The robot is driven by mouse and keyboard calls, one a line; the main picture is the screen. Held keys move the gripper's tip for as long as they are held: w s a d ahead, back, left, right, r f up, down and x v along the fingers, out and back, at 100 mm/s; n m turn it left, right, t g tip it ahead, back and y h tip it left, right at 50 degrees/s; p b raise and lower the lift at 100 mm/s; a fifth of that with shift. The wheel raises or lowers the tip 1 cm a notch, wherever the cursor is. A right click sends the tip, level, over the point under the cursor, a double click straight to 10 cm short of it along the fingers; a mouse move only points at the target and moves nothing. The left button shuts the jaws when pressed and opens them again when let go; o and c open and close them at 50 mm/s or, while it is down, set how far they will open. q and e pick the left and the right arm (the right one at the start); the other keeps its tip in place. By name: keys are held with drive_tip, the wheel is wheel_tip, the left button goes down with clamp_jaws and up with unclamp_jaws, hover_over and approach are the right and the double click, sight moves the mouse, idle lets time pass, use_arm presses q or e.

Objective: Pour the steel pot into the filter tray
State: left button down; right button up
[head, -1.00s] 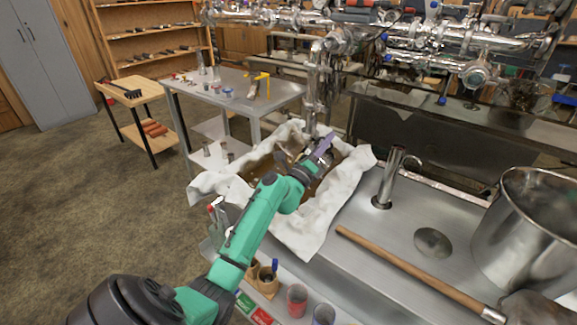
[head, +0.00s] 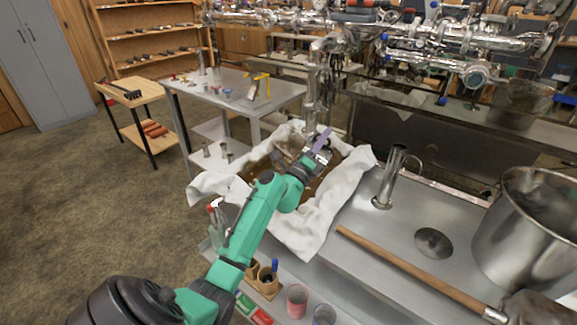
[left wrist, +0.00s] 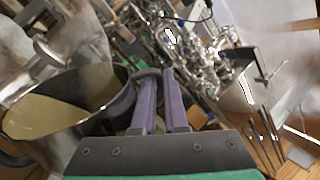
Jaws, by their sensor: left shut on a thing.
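The filter tray is lined with white cloth (head: 345,178) and has brown liquid (head: 258,172) in it. My left gripper (head: 321,141) has purple fingers and is over the far part of the tray. It is shut on the steel pot (head: 291,147), held at its rim or handle; the exact grip is hard to see. The pot looks tilted over the tray. In the left wrist view, the purple fingers (left wrist: 160,78) are beside the pot's dark rim (left wrist: 68,127), with a tan surface inside it. Whether liquid is flowing out is unclear. My right gripper is not in view.
Steel pipework (head: 440,60) stands behind the tray. To the right are a short steel spout (head: 388,182), a long wooden handle (head: 400,265) and a large steel pot (head: 530,232). Cups (head: 297,300) stand on the front shelf. A side table (head: 235,88) is behind left.

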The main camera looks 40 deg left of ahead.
use_arm(q)
drive_tip(key=shift+s+a+r+n+y+b, duration=0.2)
drive_tip(key=shift+a+r+n+y, duration=0.2)
drive_tip(key=shift+n, duration=0.25)
drive_tip(key=shift+s+a+r+n+y+b, duration=0.15)
drive_tip(key=shift+a+r+n+y, duration=0.2)
drive_tip(key=shift+n, duration=0.3)
drive_tip(key=shift+s+a+r+n+y, duration=0.2)
drive_tip(key=shift+a+n+y, duration=0.25)
drive_tip(key=shift+a+n, duration=0.25)
drive_tip(key=shift+s+a+r+n+y, duration=0.15)
drive_tip(key=shift+a+n+y, duration=0.25)
drive_tip(key=shift+a+n, duration=0.3)
drive_tip(key=shift+s+a+r+n+y, duration=0.15)
drive_tip(key=shift+a+n+y, duration=0.3)
drive_tip(key=shift+n, duration=0.3)
drive_tip(key=shift+s+a+r+n+y, duration=0.1)
drive_tip(key=shift+s+a+n+y, duration=0.1)
drive_tip(key=shift+a+n+y, duration=0.4)
drive_tip(key=shift+s+a+r+n+y, duration=0.15)
drive_tip(key=shift+a+n+y, duration=0.2)
drive_tip(key=shift+n, duration=0.5)
